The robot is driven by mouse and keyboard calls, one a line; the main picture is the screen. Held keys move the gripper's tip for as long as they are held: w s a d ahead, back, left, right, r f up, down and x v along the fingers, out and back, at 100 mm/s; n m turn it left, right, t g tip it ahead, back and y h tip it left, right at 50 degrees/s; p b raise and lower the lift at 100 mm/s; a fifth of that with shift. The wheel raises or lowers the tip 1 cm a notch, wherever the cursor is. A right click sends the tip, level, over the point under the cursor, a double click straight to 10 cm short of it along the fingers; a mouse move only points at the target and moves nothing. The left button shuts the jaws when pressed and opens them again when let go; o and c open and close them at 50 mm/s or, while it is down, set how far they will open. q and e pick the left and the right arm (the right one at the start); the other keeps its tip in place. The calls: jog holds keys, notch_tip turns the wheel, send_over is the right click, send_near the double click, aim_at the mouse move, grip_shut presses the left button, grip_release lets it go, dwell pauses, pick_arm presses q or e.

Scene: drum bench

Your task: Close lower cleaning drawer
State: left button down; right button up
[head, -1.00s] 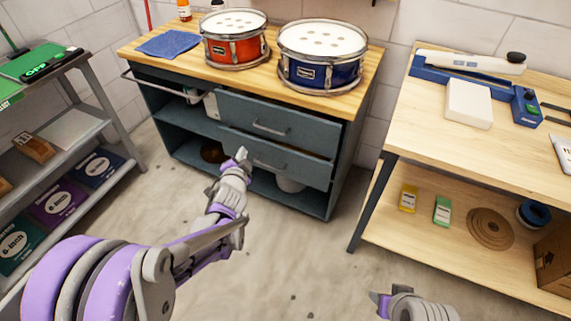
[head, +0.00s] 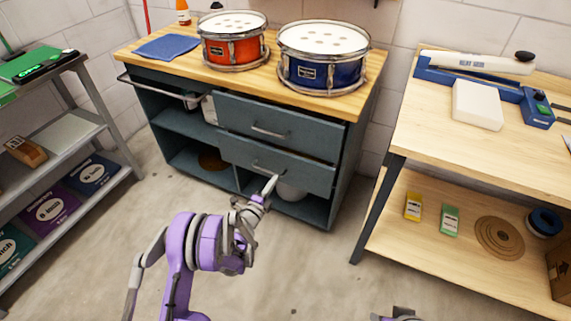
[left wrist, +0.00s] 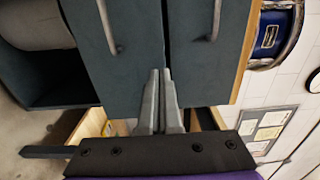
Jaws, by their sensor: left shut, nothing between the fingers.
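The lower drawer (head: 305,176) has a grey-blue front with a grey bar handle (head: 268,168) and stands out from the cabinet. A dark gap shows above its right end. The upper drawer (head: 305,127) sits above it. In the left wrist view, the closed fingertips (left wrist: 160,74) overlap the strip between the two drawer fronts; contact cannot be told. My right gripper (head: 396,316) barely shows at the bottom edge.
An orange drum (head: 234,50) and a blue drum (head: 322,76) stand on the cabinet top. A white bucket (head: 290,192) is under the lower drawer. A wooden bench (head: 432,127) stands right, a grey shelf unit (head: 80,116) left. Floor before the cabinet is clear.

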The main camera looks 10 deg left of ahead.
aim_at(289, 158)
pick_arm(q)
jog(key=x, duration=1)
jog(key=shift+w+d, duration=0.1)
jog(key=shift+w, duration=0.1)
